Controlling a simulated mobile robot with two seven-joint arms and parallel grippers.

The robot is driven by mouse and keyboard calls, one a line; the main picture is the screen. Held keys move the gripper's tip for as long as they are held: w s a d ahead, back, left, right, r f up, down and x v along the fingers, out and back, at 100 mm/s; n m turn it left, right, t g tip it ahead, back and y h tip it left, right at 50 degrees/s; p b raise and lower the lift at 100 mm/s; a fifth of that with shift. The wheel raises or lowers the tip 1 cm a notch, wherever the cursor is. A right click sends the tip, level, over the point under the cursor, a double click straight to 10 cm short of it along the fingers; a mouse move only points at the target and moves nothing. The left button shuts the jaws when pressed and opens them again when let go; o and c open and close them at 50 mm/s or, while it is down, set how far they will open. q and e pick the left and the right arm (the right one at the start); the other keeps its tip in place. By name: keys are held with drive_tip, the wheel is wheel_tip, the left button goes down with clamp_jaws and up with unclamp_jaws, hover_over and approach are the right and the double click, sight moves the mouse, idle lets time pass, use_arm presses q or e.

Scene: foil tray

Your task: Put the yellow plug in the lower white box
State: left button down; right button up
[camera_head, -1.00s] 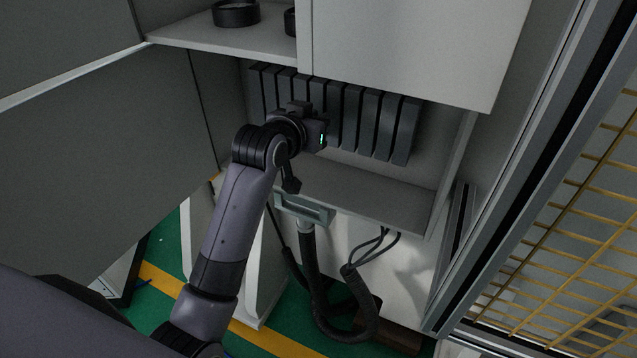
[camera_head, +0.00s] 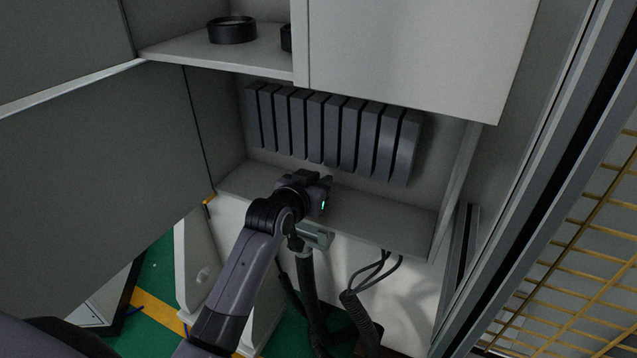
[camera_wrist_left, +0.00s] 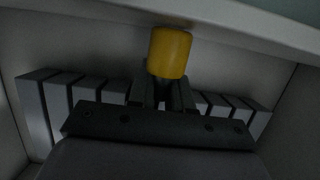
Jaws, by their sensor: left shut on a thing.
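The yellow plug (camera_wrist_left: 170,52) is a short cylinder, held between the fingertips of my left gripper (camera_wrist_left: 167,88) in the left wrist view. In the head view the plug is hidden by my left gripper (camera_head: 322,187) and wrist. That gripper is at the lower open white compartment (camera_head: 375,213), in front of the row of slabs and low over its floor. I cannot tell whether the plug touches the floor. My right gripper is not in view.
Several dark grey slabs (camera_head: 362,135) stand along the compartment's back wall. Above are a shelf (camera_head: 185,52) with a black ring (camera_head: 232,30) and a white panel (camera_head: 410,50). A black hose (camera_head: 307,285) hangs below. The compartment floor right of my gripper is clear.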

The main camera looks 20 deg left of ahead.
use_arm(q)
drive_tip(key=c, duration=1)
unclamp_jaws()
drive_tip(key=shift+f, duration=0.1)
drive_tip(key=shift+c, duration=0.2)
